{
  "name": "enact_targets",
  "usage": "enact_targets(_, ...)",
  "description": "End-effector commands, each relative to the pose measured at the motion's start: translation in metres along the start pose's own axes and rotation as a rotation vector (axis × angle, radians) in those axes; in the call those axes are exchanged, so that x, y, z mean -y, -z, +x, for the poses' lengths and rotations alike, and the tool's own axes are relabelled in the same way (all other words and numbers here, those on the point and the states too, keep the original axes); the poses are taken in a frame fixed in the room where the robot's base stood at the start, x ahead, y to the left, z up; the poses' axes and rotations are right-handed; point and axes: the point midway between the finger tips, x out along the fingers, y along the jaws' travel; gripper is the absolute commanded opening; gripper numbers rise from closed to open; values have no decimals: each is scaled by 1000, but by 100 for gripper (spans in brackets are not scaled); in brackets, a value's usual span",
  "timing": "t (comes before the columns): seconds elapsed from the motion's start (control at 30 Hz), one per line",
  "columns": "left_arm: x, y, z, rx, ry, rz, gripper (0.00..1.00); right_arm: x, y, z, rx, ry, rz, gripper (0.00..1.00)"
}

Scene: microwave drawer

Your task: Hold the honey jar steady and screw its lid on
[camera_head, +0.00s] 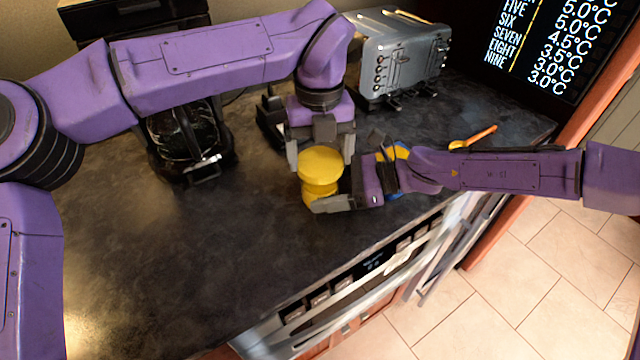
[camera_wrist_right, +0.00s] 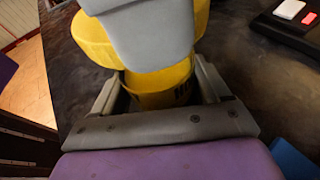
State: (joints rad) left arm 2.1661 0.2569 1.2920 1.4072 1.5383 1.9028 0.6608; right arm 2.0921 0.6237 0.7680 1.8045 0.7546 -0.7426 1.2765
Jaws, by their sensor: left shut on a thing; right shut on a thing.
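The yellow honey jar (camera_head: 319,189) stands on the dark counter, and its body with part of a dark letter shows in the right wrist view (camera_wrist_right: 160,86). Its wide yellow lid (camera_head: 321,161) is directly over the jar's top. I cannot tell whether it is seated or how far it is threaded. My left gripper (camera_head: 320,154) points down from above, its fingers shut on the lid's sides. My right gripper (camera_head: 335,190) comes in low from the right, shut around the jar body. A grey left finger hides part of the lid and jar in the right wrist view.
A grey toaster (camera_head: 408,62) stands behind at the right, and a dark glass coffee pot (camera_head: 186,137) at the left. A blue-and-yellow object (camera_head: 396,187) is partly hidden behind my right wrist. An orange spoon (camera_head: 476,136) lies farther right. The counter's front left is clear.

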Motion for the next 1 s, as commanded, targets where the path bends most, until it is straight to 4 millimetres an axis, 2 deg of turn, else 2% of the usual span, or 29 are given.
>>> enact_targets(0.07, 0, 0, 0, 0, 1, 55, 51, -1, 0, 1, 0, -3, -2, 21)
enact_targets(0.23, 0, 0, 0, -1, 2, 330, 51, -1, 0, 1, 0, -3, -2, 21)
enact_targets(0.37, 0, 0, 0, -1, 3, 434, 51, -1, 0, 1, 0, -3, -2, 21)
enact_targets(0.53, 0, 0, 0, -1, 4, 702, 51, -1, 0, 1, 0, -3, -2, 21)
enact_targets(0.73, 0, 0, 0, -1, 5, 894, 51, -1, 0, 1, -1, -3, -2, 21)
enact_targets(0.9, 0, -1, -1, -2, 6, 1163, 51, -1, 0, 0, -1, -3, -3, 21)
enact_targets(1.0, 0, -1, -1, -2, 6, 1213, 51, -1, 0, 0, -1, -3, -3, 21)
